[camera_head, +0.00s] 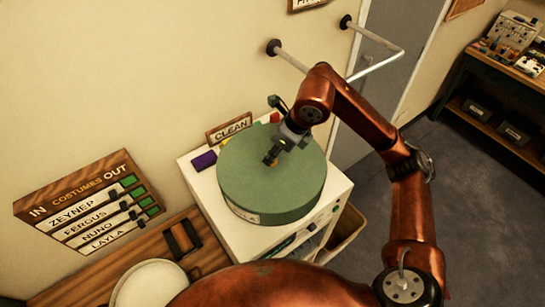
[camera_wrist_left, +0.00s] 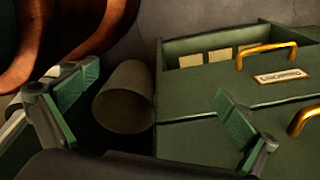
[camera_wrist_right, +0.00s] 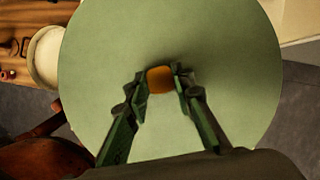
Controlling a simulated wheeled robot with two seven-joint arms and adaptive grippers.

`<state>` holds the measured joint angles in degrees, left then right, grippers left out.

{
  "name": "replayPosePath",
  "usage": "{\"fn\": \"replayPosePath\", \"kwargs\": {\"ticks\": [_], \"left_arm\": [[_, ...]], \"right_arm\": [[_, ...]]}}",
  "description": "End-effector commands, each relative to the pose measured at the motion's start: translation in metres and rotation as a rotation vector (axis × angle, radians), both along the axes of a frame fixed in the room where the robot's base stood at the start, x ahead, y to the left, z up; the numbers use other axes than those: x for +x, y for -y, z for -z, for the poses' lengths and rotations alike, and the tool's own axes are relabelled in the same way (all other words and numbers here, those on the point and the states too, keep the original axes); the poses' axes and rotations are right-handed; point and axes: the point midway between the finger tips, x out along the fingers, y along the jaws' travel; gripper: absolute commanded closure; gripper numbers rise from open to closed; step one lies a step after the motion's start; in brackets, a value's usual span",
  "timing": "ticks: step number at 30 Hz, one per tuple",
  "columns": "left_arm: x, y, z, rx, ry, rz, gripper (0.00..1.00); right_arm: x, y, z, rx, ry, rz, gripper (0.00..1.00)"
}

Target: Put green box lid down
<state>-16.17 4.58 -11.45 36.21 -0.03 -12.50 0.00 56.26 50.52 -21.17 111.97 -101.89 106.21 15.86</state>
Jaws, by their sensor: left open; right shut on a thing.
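The round green box lid (camera_head: 295,184) sits on the green box, whose side shows below it with a small label, on the white cabinet. In the right wrist view the lid (camera_wrist_right: 205,50) fills the middle, with an orange knob (camera_wrist_right: 160,79) at its centre. My right gripper (camera_head: 271,161) comes down from above and is shut on that knob. Whether the lid rests fully on the box or is slightly raised I cannot tell. My left gripper (camera_wrist_left: 160,125) is open and empty, near a dark cylinder and a green chest; it does not show in the head view.
The white cabinet (camera_head: 213,208) holds a purple block (camera_head: 203,160) and a CLEAN sign (camera_head: 229,128). A wooden COSTUMES board (camera_head: 87,203) is on the left. A pale round object (camera_head: 148,285) lies on the wooden table. A wall rail (camera_head: 375,66) is behind my right arm.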

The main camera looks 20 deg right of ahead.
Motion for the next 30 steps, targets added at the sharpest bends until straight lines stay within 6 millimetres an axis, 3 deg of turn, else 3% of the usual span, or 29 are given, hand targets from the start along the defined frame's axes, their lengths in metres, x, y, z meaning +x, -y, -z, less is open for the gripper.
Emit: {"fn": "replayPosePath", "kwargs": {"ticks": [2, 4, 9, 12, 20, 21, 28, 30], "left_arm": [[0.009, 0.001, -0.009, -0.001, 0.010, 0.002, 0.00], [0.004, 0.000, -0.014, 0.000, 0.004, 0.001, 0.00], [-0.031, -0.001, -0.018, 0.001, -0.038, -0.008, 0.00], [-0.040, -0.002, -0.017, 0.002, -0.050, -0.010, 0.00], [-0.032, -0.001, -0.013, 0.003, -0.041, -0.008, 0.00], [-0.030, -0.001, -0.013, 0.002, -0.038, -0.007, 0.00], [-0.012, 0.000, -0.015, 0.000, -0.014, -0.003, 0.00], [-0.011, 0.000, -0.015, 0.000, -0.014, -0.003, 0.00]], "right_arm": [[0.002, 0.002, 0.009, 0.001, -0.006, 0.000, 1.00], [0.002, 0.001, 0.017, 0.000, -0.006, -0.001, 1.00], [0.003, 0.001, 0.031, 0.002, -0.003, 0.000, 1.00], [0.004, 0.001, 0.033, 0.001, -0.001, 0.000, 1.00], [0.003, 0.001, 0.036, -0.001, -0.001, 0.000, 1.00], [0.003, 0.001, 0.036, -0.001, -0.002, 0.000, 0.76], [0.003, 0.001, 0.035, 0.000, -0.001, 0.000, 0.60], [0.003, 0.001, 0.035, 0.000, -0.001, 0.000, 0.60]]}}
